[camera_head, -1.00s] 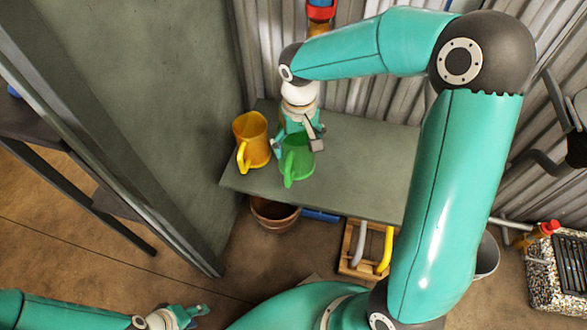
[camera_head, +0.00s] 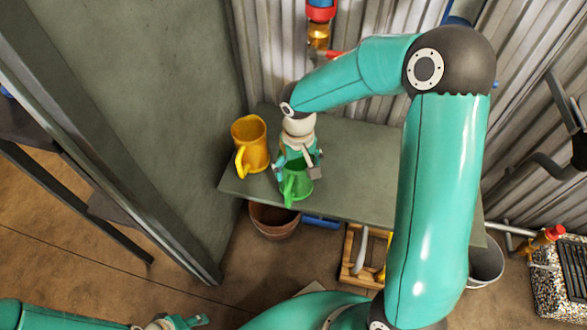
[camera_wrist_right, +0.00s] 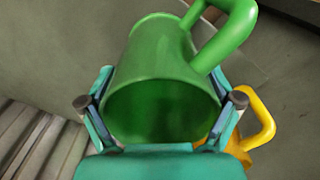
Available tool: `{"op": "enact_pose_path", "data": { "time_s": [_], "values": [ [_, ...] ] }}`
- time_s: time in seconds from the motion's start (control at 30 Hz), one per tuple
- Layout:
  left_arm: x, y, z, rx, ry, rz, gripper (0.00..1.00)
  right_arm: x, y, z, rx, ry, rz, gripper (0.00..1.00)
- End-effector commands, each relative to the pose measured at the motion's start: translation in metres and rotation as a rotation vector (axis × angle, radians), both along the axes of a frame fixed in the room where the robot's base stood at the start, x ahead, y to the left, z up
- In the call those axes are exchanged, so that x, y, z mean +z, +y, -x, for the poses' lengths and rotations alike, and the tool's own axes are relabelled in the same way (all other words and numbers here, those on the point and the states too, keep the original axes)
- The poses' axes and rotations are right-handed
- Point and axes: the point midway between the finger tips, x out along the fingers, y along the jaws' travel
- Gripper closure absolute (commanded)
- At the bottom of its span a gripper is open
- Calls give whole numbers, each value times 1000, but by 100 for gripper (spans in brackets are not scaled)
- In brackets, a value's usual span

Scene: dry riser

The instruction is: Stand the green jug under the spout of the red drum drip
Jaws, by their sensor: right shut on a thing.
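The green jug (camera_head: 297,188) is held upright over the front left of the grey table; I cannot tell whether its base touches it. My right gripper (camera_head: 297,168) is shut on the jug from above and behind. In the right wrist view, the fingers flank the green jug (camera_wrist_right: 155,65), with its open mouth towards the camera. At the top of the head view, a red drum-shaped piece (camera_head: 321,12) has a brass fitting below it; its upper part is cut off. My left gripper (camera_head: 172,323) is at the bottom edge, partly cut off.
An orange jug (camera_head: 250,145) stands just left of the green one. The grey table (camera_head: 365,170) is bare to the right. A corrugated wall (camera_head: 380,115) lies behind. A terracotta pot (camera_head: 273,220) and wooden crate (camera_head: 350,262) are below. A red-capped brass fitting (camera_head: 548,236) is at right.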

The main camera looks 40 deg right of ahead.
Motion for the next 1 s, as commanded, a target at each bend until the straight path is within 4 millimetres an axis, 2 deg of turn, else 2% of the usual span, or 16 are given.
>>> {"op": "enact_pose_path", "data": {
  "time_s": [0.03, 0.1, 0.4, 0.57, 0.67, 1.0],
  "values": [
    [-2, 0, 0, 0, 0, 0, 60, -2, 0, 0, 0, 0, 0, 8],
    [-1, 0, 0, 0, 0, 0, 60, -1, 0, 0, 1, 0, 0, 0],
    [-1, 0, 0, 0, 0, 0, 60, -1, 0, 0, 1, 0, 0, 0],
    [3, 0, 0, 0, 0, 0, 60, 7, 0, -1, 1, -1, 0, 0],
    [7, 0, 0, 0, 0, 0, 60, 20, 0, -1, 2, -3, 2, 0],
    [25, 0, 0, 0, 0, 0, 60, 89, 1, -1, 2, -4, 1, 0]
  ]
}}
